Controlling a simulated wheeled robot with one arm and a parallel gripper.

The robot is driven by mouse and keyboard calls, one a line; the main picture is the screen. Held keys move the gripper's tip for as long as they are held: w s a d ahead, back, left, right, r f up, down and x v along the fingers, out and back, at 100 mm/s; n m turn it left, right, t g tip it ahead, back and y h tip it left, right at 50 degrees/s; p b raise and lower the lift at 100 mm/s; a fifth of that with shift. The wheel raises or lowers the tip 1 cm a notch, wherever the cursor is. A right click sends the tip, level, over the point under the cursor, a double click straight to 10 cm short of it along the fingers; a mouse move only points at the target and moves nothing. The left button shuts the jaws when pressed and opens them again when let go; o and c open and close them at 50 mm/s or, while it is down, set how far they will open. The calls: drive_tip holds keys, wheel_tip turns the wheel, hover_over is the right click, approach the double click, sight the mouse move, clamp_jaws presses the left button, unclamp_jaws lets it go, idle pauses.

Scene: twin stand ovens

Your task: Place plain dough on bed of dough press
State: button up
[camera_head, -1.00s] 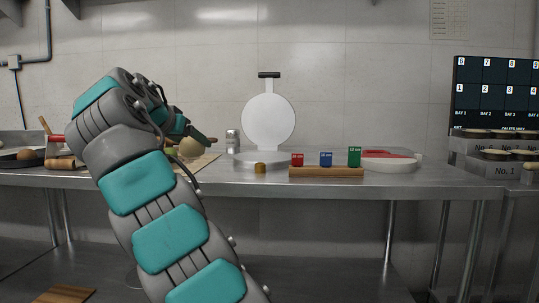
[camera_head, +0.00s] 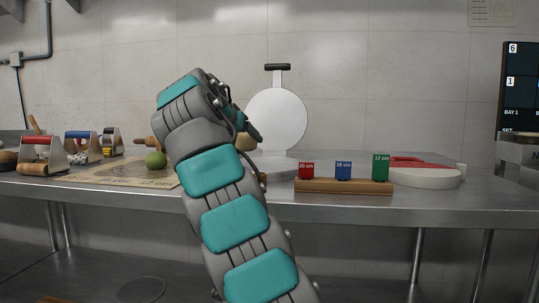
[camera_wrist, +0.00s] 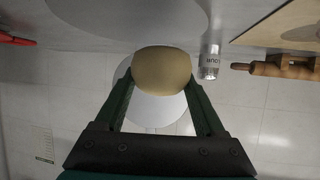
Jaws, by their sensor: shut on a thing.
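The plain dough (camera_wrist: 162,70) is a pale beige ball between my gripper's green fingers (camera_wrist: 160,82) in the wrist view. My gripper is shut on it. In the head view the dough (camera_head: 246,143) shows partly behind my gripper (camera_head: 248,135), above table height and in front of the press's left side. The dough press has a raised, round white lid (camera_head: 280,118) with a dark handle on top. Its flat round bed (camera_head: 283,163) lies below, partly hidden by my arm. The bed also shows as a grey disc at the top of the wrist view (camera_wrist: 125,18).
A wooden block with red, blue and green pieces (camera_head: 345,186) stands right of the press. A round white item with a red top (camera_head: 425,177) is farther right. A can (camera_wrist: 209,62) and rolling pin (camera_wrist: 275,67) are near.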

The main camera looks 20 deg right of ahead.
hover_over(269, 163)
drive_tip(key=shift+f, duration=0.4)
drive_tip(key=shift+f+b, duration=1.1)
drive_tip(key=shift+f, duration=0.65)
drive_tip(key=o, duration=1)
drive_tip(key=shift+c, duration=0.2)
drive_tip(key=shift+s+a, duration=0.1)
drive_tip(key=v, duration=1.2)
